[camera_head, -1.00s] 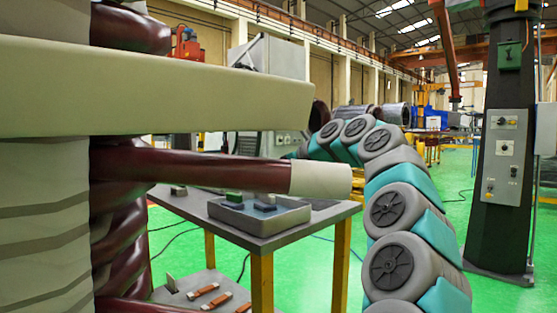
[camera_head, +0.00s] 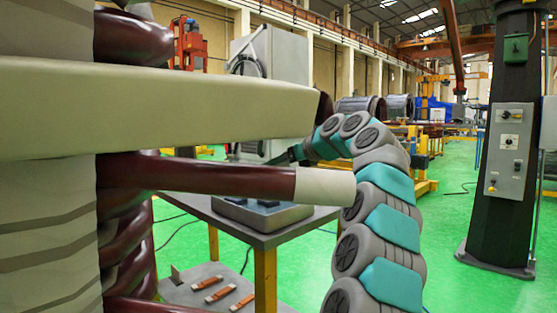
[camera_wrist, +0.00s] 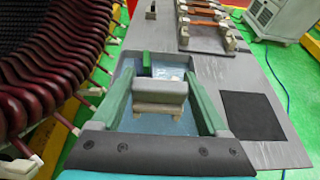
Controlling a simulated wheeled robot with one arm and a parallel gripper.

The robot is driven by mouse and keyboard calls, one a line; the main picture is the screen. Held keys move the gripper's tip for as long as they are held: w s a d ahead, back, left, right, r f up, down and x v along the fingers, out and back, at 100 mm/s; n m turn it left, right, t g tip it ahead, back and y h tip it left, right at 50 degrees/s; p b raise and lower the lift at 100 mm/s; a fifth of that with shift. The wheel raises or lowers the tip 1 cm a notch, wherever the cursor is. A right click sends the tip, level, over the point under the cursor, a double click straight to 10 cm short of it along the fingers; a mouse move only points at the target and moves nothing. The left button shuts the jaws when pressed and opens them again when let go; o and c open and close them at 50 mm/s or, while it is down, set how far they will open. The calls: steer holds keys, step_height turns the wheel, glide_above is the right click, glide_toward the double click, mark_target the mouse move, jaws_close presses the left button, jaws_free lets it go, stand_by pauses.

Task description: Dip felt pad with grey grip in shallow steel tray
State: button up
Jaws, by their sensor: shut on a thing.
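My gripper (camera_wrist: 161,92) is shut on the felt pad's grey grip (camera_wrist: 160,87) in the wrist view, with one green finger on each side. The pale felt (camera_wrist: 158,109) shows just below the grip. The shallow steel tray (camera_wrist: 126,72) with bluish liquid lies beneath the pad. I cannot tell whether the felt touches the liquid.
A small dark green block (camera_wrist: 147,62) stands at the tray's far end. A black mat (camera_wrist: 252,116) lies right of the tray. Copper pieces (camera_wrist: 205,24) sit on holders beyond. The wound stator (camera_wrist: 55,70) stands close on the left, with leads sticking out toward the tray.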

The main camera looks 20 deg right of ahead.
mark_target(284, 173)
steer(key=shift+s+a+f, duration=0.1)
steer(key=shift+a+f, duration=0.15)
steer(key=shift+f, duration=0.45)
step_height(284, 173, down, 2)
steer(key=shift+d, duration=0.1)
step_height(284, 173, down, 5)
steer(key=shift+r+b, duration=0.1)
steer(key=shift+b, duration=0.4)
steer(key=shift+f+b, duration=0.85)
steer(key=shift+b, duration=0.25)
steer(key=shift+r, duration=0.1)
